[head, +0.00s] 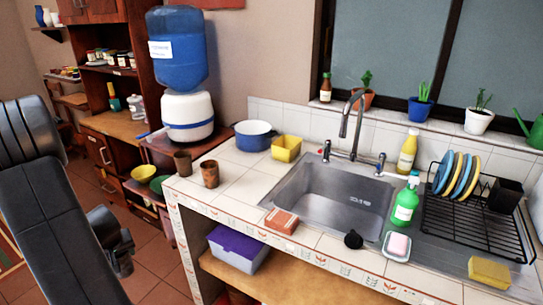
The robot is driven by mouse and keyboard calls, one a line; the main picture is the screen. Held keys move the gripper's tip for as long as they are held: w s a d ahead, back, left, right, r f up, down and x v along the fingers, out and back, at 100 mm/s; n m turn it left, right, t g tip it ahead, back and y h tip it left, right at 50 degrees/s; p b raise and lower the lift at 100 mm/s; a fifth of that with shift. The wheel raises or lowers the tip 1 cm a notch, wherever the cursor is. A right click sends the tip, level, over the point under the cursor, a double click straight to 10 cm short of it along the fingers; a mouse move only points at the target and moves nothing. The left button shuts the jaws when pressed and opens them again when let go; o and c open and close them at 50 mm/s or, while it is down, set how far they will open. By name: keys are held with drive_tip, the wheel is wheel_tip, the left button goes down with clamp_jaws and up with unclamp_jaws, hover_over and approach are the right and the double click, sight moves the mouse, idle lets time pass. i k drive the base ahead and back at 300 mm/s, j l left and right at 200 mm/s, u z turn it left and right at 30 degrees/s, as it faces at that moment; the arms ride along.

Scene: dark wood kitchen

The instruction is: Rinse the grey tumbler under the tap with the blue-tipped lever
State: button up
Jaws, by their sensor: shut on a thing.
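My gripper (118,246) is at the left, low in front of the counter and left of its corner. It is shut on a dark grey thing (123,266) that looks like the tumbler; the gripper hides much of it, and its tilt is hard to tell. A tall curved tap (347,125) stands behind the steel sink (330,197). A small lever (326,150) stands left of it and another lever (380,162) right of it. The left tip looks reddish and the right bluish, but both are tiny. No water stream shows.
Two brown cups (210,174), a blue pot (254,135) and a yellow tub (286,148) stand left of the sink. A sponge box (282,221), green bottle (405,203) and soap dish (397,246) line its front and right. A dish rack (470,228) is farther right.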

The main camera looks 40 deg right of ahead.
sight(382, 157)
drive_tip(key=j+z, duration=0.25)
drive_tip(key=z, duration=0.25)
drive_tip(key=j+z, duration=0.25)
drive_tip(key=z, duration=0.25)
